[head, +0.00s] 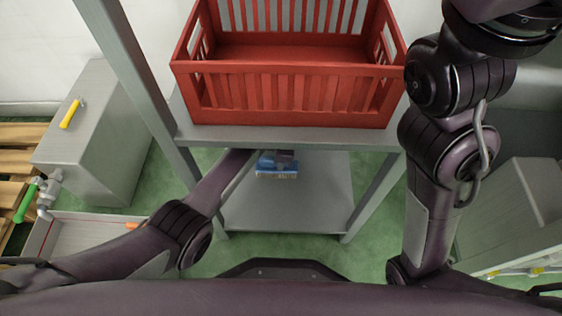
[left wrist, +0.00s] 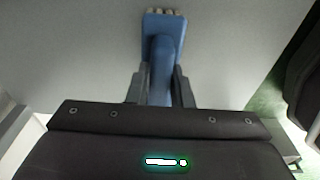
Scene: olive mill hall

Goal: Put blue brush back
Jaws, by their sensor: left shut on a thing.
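The blue brush (head: 284,172) shows in the head view over the lower shelf (head: 310,205) of a grey metal stand, with its pale bristles toward me. My left gripper (head: 270,160) reaches in under the upper shelf and is shut on the brush. In the left wrist view the brush (left wrist: 162,55) lies between the two fingers of my left gripper (left wrist: 160,88), handle held and head pointing away. I cannot tell whether the brush touches the shelf. My right arm shows at the right of the head view, but its gripper is out of view.
A red slatted crate (head: 290,95) stands on the upper shelf (head: 290,135). The stand's grey posts (head: 133,75) border the opening. A grey box (head: 95,130) with a yellow handle and a shallow tray (head: 85,232) are at left. The lower shelf is otherwise bare.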

